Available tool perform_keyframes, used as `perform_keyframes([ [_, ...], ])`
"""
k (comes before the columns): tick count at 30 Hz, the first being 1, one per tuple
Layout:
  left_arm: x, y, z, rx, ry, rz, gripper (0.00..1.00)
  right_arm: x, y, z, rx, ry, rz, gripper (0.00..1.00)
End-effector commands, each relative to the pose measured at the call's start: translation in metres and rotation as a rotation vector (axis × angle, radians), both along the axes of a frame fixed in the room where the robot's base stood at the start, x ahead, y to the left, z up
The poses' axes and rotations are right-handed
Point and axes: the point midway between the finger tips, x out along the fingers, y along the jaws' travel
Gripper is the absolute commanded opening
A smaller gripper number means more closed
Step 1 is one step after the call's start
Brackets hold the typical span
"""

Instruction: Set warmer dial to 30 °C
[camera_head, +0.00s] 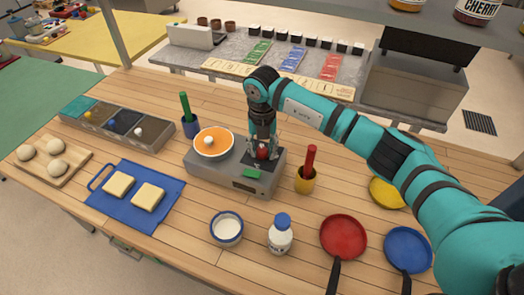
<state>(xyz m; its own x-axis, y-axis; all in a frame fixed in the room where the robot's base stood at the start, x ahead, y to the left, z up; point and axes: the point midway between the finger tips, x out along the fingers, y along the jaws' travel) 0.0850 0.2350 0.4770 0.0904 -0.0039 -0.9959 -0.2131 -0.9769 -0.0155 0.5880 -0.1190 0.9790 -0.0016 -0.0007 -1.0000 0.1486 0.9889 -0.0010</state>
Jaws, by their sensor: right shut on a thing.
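The warmer (212,171) is a grey box in the middle of the wooden counter. A bowl with orange contents (213,142) sits on its left part. My right gripper (262,154) points down over the warmer's right part and is shut on a red knob, the dial (262,152). The fingers partly hide the dial, so its setting cannot be read. A green patch (252,173) and a small dark display (248,189) show near the front; the display's figures are too small to read. My left gripper is not in view.
A white bowl (226,229), a bottle (280,236) and a red pan (343,236) stand in front. A blue board (130,211) lies left.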

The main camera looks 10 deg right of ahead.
Motion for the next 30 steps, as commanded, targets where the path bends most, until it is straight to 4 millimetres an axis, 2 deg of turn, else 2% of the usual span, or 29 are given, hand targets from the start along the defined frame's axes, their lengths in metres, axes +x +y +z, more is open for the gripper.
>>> perform_keyframes([
  [1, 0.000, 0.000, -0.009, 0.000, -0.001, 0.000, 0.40, 0.002, -0.001, -0.003, -0.001, -0.005, 0.033, 0.02],
  [15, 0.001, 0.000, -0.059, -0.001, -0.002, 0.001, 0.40, 0.002, 0.000, -0.002, -0.001, -0.006, 0.447, 0.02],
  [24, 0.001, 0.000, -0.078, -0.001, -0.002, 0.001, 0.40, 0.002, -0.001, 0.000, -0.001, -0.006, 0.643, 0.02],
  [30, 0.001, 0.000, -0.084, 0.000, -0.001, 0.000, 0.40, 0.002, -0.001, 0.001, -0.001, -0.005, 0.715, 0.02],
])
